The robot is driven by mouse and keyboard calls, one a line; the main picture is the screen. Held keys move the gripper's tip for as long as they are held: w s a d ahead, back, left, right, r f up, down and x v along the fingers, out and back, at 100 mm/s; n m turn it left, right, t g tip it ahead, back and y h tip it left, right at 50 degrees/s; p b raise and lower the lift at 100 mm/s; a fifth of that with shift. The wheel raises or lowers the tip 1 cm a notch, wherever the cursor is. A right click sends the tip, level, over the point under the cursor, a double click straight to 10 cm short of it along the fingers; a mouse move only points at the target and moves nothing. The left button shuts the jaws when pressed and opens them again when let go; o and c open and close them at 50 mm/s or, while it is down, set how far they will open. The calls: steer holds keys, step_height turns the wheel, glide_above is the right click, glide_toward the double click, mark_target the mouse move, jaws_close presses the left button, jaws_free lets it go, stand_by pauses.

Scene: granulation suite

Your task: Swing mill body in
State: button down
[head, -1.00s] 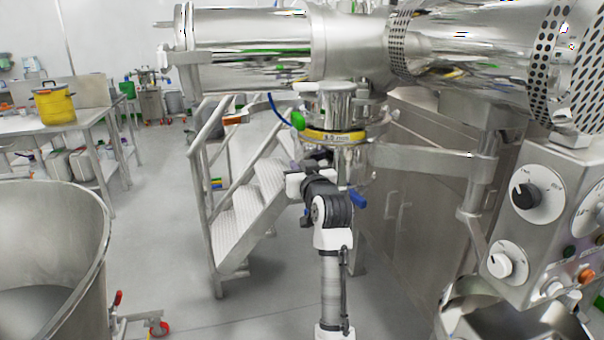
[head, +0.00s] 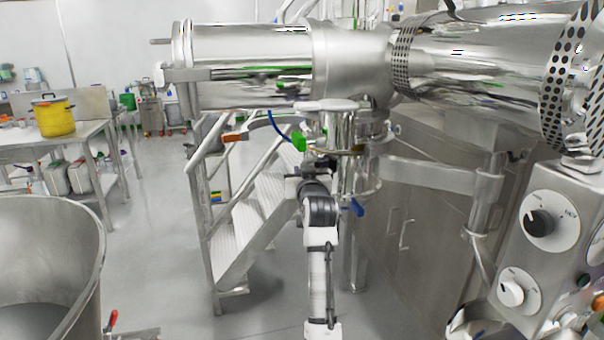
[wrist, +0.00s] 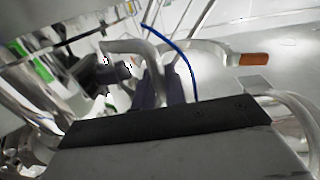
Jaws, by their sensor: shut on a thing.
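The mill body (head: 362,182) is a shiny steel cylinder under the big horizontal steel housing (head: 255,60), carried by a steel swing arm (head: 430,176) from the right. A blue-handled lever (head: 357,207) hangs at its lower side. My gripper (head: 318,164) is at the left side of the mill body. In the wrist view my dark fingers (wrist: 160,88) are shut on a bent steel handle (wrist: 125,46), beside shiny steel at left. The exact contact is partly hidden and small.
A curved bar with an orange grip (head: 235,137), a blue hose and a green handle (head: 299,141) lie close to my gripper. Steel steps (head: 255,225) stand behind. A control panel (head: 545,220) is at right and a large steel bowl (head: 90,215) at left.

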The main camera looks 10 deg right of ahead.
steer(key=shift+r, duration=0.2)
steer(key=c, duration=1.5)
jaws_free()
steer(key=shift+w+d+f, duration=0.1)
steer(key=shift+c, duration=0.2)
steer(key=shift+f, duration=0.1)
steer(key=shift+s+f, duration=0.15)
steer(key=shift+s, duration=0.25)
steer(key=s+a+b, duration=0.1)
steer(key=s+b, duration=0.3)
steer(key=s, duration=0.9)
steer(key=shift+r, duration=0.25)
steer(key=shift+a, duration=0.1)
